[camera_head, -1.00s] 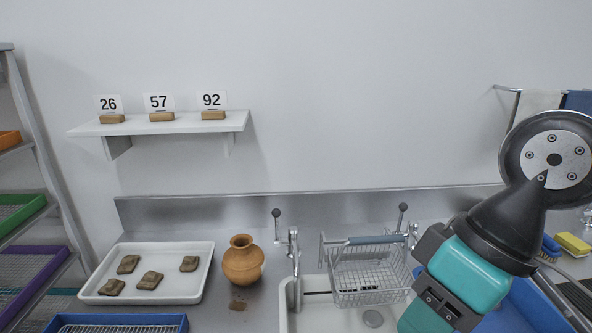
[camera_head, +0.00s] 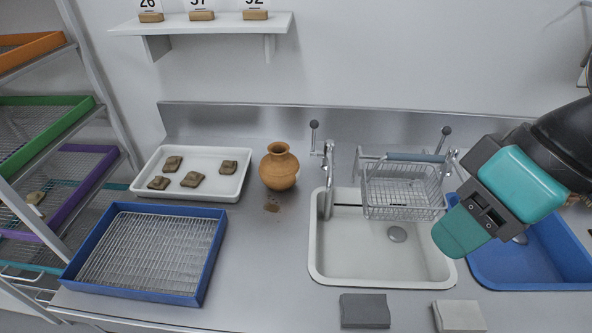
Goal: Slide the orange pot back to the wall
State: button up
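The orange pot (camera_head: 279,170) is a round clay jar with a narrow neck and flared rim. It stands upright on the steel counter (camera_head: 262,245), between the white tray and the left sink tap. A strip of counter shows between it and the steel backsplash (camera_head: 235,125) at the wall (camera_head: 400,60). My gripper (camera_head: 460,233), teal and black, is at the right above the sinks, well apart from the pot. Its fingers cannot be made out clearly.
A white tray (camera_head: 237,187) with several brown sherds is close to the pot's left. A blue rack tray (camera_head: 210,268) lies in front. The tap (camera_head: 328,180), white sink (camera_head: 335,262) and wire basket (camera_head: 403,192) are to the right. Numbered cards stand on the shelf (camera_head: 200,26).

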aim_at(279, 169)
jog(key=u, duration=0.5)
jog(key=k, duration=1.2)
jog(key=u, duration=1.25)
jog(key=i, duration=1.6)
jog(key=z, duration=0.7)
